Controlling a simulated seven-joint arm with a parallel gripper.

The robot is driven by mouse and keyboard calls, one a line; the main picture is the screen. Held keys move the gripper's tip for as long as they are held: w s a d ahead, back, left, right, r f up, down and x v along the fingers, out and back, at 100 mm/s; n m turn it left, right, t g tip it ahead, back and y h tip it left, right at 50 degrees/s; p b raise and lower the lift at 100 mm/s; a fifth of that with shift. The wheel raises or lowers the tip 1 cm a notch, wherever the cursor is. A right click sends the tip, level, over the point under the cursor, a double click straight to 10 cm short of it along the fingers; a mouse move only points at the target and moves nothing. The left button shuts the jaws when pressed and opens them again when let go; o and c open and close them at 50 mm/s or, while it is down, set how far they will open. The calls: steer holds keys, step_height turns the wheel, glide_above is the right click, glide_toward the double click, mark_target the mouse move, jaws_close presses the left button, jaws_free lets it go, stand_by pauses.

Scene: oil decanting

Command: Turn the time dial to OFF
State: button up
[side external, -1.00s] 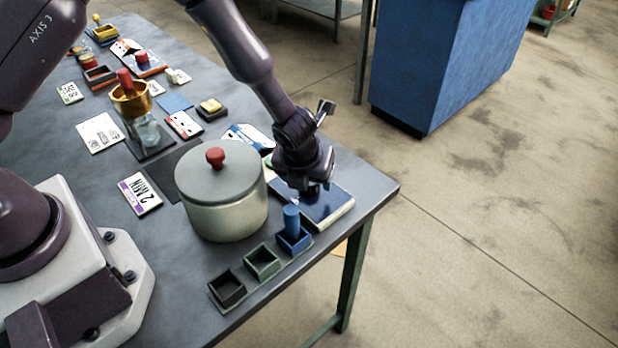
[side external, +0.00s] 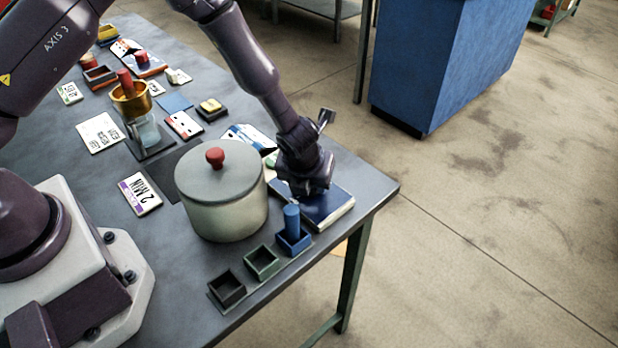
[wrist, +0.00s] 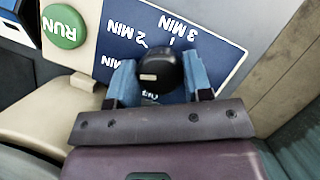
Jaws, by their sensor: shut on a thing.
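The time dial (wrist: 158,72) is a round black knob with a pale pointer mark, on a dark blue panel (wrist: 122,28) lettered 2 MIN and 3 MIN in the wrist view. The lettering below the dial is partly hidden. My gripper (wrist: 158,82) has its two blue fingers closed on either side of the dial. In the side view my gripper (side external: 308,195) is down at the dark-topped box (side external: 336,208) at the table's right corner, and its body hides the dial there. A green RUN button (wrist: 64,26) sits left of the panel.
A grey pot with a red-knobbed lid (side external: 222,190) stands close left of my gripper. A blue peg (side external: 291,220) stands in a small tray just in front. The table's right edge is close by.

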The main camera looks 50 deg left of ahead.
steer(key=shift+d+n, duration=0.1)
steer(key=shift+n, duration=0.2)
steer(key=n+y, duration=0.1)
steer(key=n, duration=0.2)
steer(key=shift+g, duration=0.4)
steer(key=n+g, duration=0.1)
steer(key=n, duration=0.2)
steer(key=shift+n+y, duration=0.3)
steer(key=n+g, duration=0.1)
steer(key=n, duration=0.2)
steer(key=n+g, duration=0.1)
steer(key=n, duration=0.2)
steer(key=shift+w+g, duration=0.1)
steer(key=shift+g, duration=0.3)
steer(key=shift+n, duration=0.4)
steer(key=o, duration=0.9)
steer(key=v, duration=1.3)
steer(key=shift+w+d+f, duration=0.1)
steer(key=shift+d, duration=0.15)
